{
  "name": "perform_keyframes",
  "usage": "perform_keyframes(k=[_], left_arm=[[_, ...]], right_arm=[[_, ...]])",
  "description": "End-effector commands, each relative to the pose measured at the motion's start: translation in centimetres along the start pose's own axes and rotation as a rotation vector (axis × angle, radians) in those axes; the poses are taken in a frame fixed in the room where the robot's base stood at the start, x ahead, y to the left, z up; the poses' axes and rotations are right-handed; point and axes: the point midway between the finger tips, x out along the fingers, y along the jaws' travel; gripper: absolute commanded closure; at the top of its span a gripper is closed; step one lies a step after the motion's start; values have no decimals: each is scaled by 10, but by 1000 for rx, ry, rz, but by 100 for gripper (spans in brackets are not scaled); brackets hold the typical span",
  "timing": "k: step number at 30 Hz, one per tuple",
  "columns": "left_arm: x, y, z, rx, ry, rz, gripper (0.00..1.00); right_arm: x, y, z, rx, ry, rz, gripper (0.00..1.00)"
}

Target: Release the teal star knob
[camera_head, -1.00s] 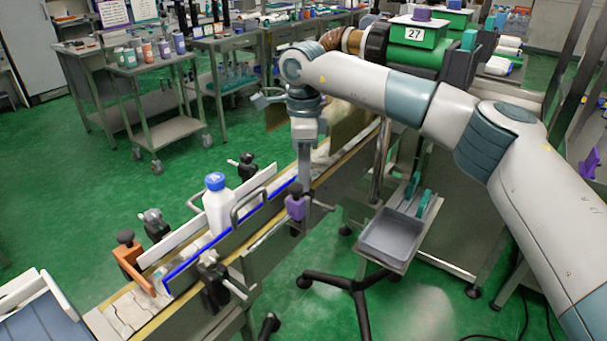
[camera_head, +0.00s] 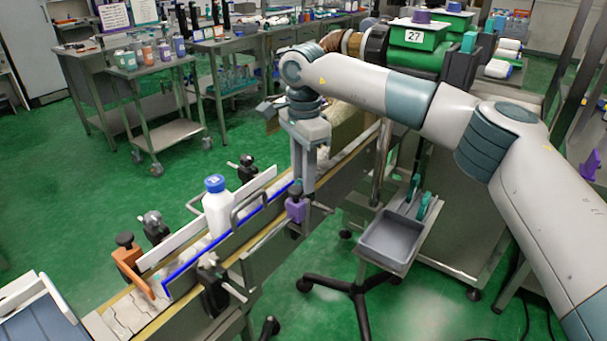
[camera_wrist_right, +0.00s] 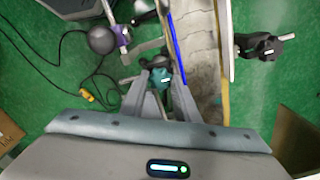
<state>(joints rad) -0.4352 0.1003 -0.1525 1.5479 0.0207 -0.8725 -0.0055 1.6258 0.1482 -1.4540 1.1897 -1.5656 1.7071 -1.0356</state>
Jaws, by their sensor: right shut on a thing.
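The teal star knob (camera_wrist_right: 162,78) shows between the fingertips of my right gripper (camera_wrist_right: 161,80) in the right wrist view. The fingers are shut on it, one on each side. In the head view the right gripper (camera_head: 303,187) points straight down at the far end of the blue-edged guide rail (camera_head: 230,238), and its fingers mostly hide the knob. A purple clamp block (camera_head: 296,209) sits just below the fingertips in the head view. My left gripper is not in view.
A white bottle with a blue cap (camera_head: 217,208) stands on the conveyor (camera_head: 125,312) between the rails. Black clamp knobs (camera_head: 247,161) and an orange clamp (camera_head: 131,262) line the rails. A grey tray (camera_head: 390,241) stands to the right. Green floor is open at left.

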Motion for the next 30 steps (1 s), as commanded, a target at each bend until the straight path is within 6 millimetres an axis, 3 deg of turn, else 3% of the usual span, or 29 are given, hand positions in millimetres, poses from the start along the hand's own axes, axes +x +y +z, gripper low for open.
perform_keyframes(k=[5,6,8,20,26,30], left_arm=[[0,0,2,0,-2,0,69],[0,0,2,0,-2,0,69],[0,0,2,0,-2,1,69],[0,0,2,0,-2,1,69],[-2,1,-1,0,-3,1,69],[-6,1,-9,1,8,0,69]], right_arm=[[-3,-1,-1,1,2,-6,94],[-3,-1,-1,1,2,-6,62],[-3,-1,-1,1,2,-6,53],[-4,0,0,1,1,-2,53],[-19,-1,0,1,1,-3,53],[-41,-1,0,1,2,-5,53]])
